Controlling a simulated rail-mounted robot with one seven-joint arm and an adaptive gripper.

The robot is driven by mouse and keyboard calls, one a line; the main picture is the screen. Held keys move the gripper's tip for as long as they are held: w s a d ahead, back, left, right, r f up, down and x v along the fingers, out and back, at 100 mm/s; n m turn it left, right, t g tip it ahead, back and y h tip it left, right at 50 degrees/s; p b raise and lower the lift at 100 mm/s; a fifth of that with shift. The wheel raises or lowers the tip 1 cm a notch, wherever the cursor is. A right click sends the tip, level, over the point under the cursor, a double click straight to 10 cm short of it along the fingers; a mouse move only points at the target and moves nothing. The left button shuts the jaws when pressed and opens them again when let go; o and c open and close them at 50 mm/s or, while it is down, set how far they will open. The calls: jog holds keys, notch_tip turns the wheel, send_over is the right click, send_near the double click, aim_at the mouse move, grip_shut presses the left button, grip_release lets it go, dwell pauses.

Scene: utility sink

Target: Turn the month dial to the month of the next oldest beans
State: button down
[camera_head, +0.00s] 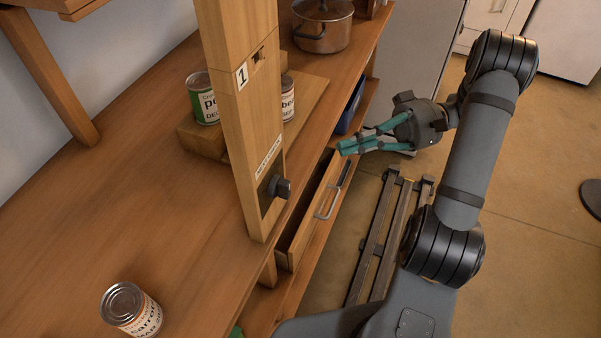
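A black month dial knob (280,187) sits low on an upright wooden post (250,130), beside a small label too small to read surely. A "1" plate (242,76) is higher up. Behind the post, a can with text starting "be" (289,105) is partly hidden; its date cannot be read. A green can reading "pe" and "DEC" (203,98) stands left of the post.
A drawer (318,210) with a metal handle stands partly open below the counter, near my gripper. The cans at the back rest on a wooden step (195,140). A metal pot (322,25) stands farther back. The counter's left middle is clear.

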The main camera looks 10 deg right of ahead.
send_near(281, 188)
jog(key=w+a, duration=0.1)
jog(key=w+a+f, duration=0.1)
jog(key=w, duration=0.1)
jog(key=w+a, duration=0.1)
jog(key=shift+w+a+f, duration=0.3)
jog(key=shift+w+a, duration=0.05)
jog(key=shift+s+a+f+p, duration=0.1)
jog(key=shift+s+a, duration=0.25)
jog(key=shift+s, duration=0.2)
jog(key=shift+s+a+r+p, duration=0.1)
jog(key=shift+s+a, duration=0.25)
jog(key=shift+s, duration=0.2)
jog(key=shift+s+a+f+p, duration=0.1)
jog(key=shift+s+a, duration=0.25)
jog(key=shift+s, duration=0.2)
